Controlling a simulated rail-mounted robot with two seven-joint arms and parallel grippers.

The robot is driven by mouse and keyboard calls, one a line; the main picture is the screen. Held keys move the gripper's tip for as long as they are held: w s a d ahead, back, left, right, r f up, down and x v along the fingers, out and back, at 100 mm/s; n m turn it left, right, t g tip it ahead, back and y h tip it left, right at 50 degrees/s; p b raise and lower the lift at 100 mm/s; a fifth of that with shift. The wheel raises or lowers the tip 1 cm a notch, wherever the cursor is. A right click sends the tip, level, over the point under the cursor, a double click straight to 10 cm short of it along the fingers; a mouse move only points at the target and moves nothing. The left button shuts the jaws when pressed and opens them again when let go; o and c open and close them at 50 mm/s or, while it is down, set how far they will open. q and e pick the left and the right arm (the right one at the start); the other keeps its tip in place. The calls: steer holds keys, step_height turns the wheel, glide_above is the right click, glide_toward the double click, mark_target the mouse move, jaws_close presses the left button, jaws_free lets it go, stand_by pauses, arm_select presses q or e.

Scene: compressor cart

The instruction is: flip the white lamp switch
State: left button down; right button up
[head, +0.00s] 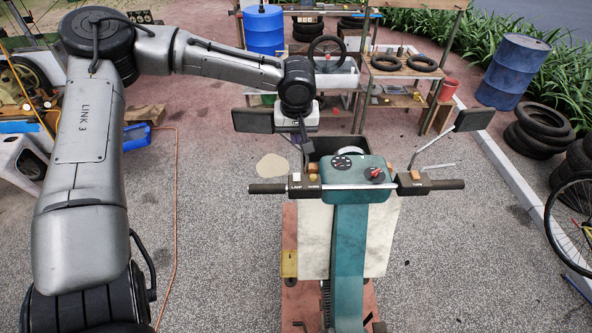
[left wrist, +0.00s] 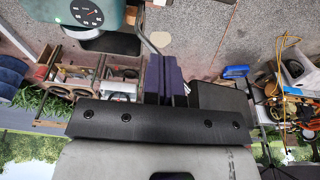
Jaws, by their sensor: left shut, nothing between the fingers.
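The white lamp switch (head: 296,177) is a small pale knob on the black left handlebar box (head: 304,192), marked with tiny lettering. My left gripper (head: 305,150) points down above and behind this box, apart from the switch. Its two dark fingers lie side by side with nothing between them in the left wrist view (left wrist: 164,58). The switch cannot be made out in the left wrist view. My right gripper is not in view.
The teal console (head: 352,172) with a gauge and red knob stands right of the box; it also shows in the left wrist view (left wrist: 60,12). A black mirror (head: 252,121) is close left of my gripper. The left grip (head: 267,188) sticks out sideways.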

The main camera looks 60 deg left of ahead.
arm_select(q)
steer(key=b, duration=0.7)
glide_toward(296, 176)
steer(key=f, duration=0.1)
steer(key=a+f, duration=0.1)
steer(key=f, duration=0.3)
steer(key=shift+w+a, duration=0.2)
steer(key=shift+w, duration=0.15)
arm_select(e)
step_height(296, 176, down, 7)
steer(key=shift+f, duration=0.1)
arm_select(q)
steer(key=shift+s+d+f+b, duration=0.1)
steer(key=shift+d+f+b, duration=0.1)
steer(key=shift+f+b, duration=0.55)
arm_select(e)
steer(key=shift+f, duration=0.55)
